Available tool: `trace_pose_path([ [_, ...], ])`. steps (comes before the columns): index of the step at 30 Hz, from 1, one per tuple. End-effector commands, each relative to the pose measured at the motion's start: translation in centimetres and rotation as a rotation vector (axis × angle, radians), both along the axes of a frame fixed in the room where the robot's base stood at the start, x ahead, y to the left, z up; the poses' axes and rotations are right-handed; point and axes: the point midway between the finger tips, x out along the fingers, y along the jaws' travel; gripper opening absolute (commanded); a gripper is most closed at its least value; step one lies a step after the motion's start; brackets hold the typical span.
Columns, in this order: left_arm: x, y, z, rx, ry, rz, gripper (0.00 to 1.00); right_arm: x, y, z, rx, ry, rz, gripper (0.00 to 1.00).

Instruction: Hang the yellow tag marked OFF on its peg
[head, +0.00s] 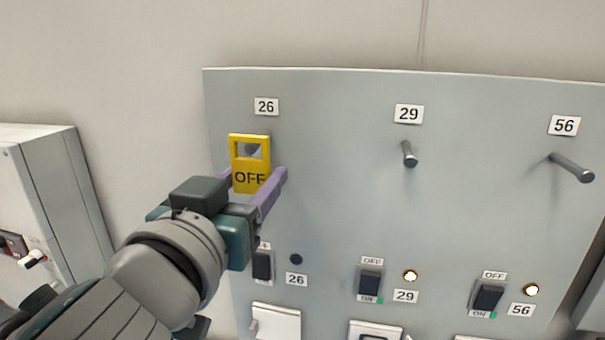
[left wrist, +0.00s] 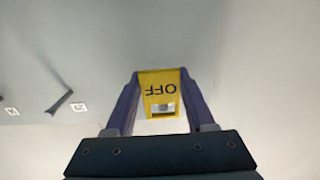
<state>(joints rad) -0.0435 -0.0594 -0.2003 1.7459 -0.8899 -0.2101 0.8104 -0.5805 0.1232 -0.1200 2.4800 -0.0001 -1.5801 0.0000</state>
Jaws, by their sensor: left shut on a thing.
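The yellow tag marked OFF (head: 250,182) is upright below the label 26 (head: 266,106), with its square window at the top. My left gripper (head: 256,178) is shut on the tag, with one purple finger at each side. A grey round peg end (head: 251,149) shows in the tag's window; I cannot tell whether it passes through or stays behind. In the left wrist view the tag (left wrist: 158,88) appears upside down between the fingers (left wrist: 160,95). My right gripper is out of view.
The grey panel (head: 330,200) has bare pegs under 29 (head: 409,154) and 56 (head: 572,168). Below are switches (head: 369,281) and lamps: the 26 lamp (head: 296,259) is dark, the 29 lamp (head: 410,276) lit. A grey cabinet (head: 60,190) stands at left.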

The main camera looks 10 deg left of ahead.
Motion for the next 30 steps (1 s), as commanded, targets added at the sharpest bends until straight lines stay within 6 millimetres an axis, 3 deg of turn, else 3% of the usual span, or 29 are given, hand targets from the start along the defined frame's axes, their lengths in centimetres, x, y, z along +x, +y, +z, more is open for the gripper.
trace_pose_path([
  [21, -2.7, 0.1, 0.1, -0.002, -0.001, 0.001, 0.0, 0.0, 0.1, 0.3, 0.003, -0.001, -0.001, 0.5],
  [30, -2.9, 0.1, 0.1, -0.001, -0.001, 0.001, 0.0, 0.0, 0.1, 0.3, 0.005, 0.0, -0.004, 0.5],
])
